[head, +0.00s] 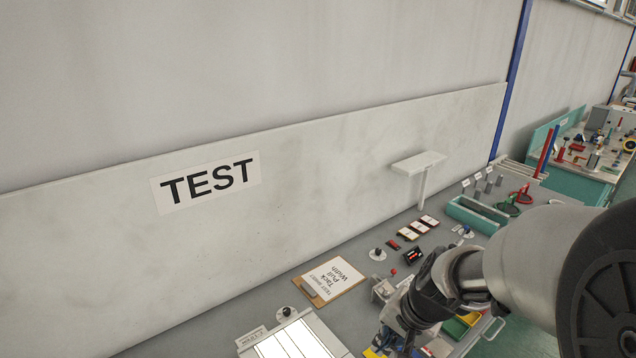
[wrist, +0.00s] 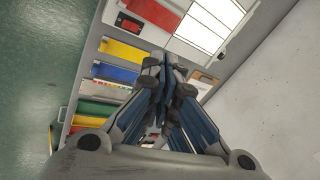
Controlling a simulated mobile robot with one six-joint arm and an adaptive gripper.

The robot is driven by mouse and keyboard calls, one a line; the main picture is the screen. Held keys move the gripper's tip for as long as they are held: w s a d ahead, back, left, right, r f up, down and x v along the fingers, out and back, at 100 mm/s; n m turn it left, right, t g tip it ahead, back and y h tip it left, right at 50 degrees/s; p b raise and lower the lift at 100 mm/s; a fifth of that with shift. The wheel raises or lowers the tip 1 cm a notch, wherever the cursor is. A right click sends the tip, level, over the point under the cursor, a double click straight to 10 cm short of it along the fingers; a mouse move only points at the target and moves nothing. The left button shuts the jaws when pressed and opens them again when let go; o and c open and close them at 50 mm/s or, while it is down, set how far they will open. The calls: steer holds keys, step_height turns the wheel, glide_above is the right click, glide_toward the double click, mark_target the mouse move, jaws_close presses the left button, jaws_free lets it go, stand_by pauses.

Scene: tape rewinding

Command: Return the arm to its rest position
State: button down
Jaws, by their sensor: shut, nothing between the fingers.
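My arm enters the head view from the lower right and reaches over the bench. My gripper (wrist: 168,75) points away from the camera in the wrist view, with its fingers together and nothing between them. In the head view the fingers are hardly visible at the bottom, below the dark wrist joint. The grey bench top (head: 215,340) runs below the gripper along the wall panel.
A clipboard (head: 330,281) lies left of my arm. A lit white panel (head: 291,344) is at the bottom. A teal tray (head: 478,214) and a white T-shaped stand (head: 420,182) are farther back. Coloured bins (wrist: 118,72) show beside the gripper. Green floor (wrist: 40,60) lies left.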

steer(key=s+r+n+h+b, duration=0.1)
steer(key=s+r+n+b, duration=0.2)
steer(key=s, duration=0.6)
steer(key=s+r+n+t+h+b, duration=0.1)
steer(key=s+r+n+b, duration=0.1)
steer(key=s, duration=0.7)
steer(key=shift+s+d+r+n+b, duration=0.2)
steer(key=shift+s+r+n+b, duration=0.2)
steer(key=shift+n, duration=0.8)
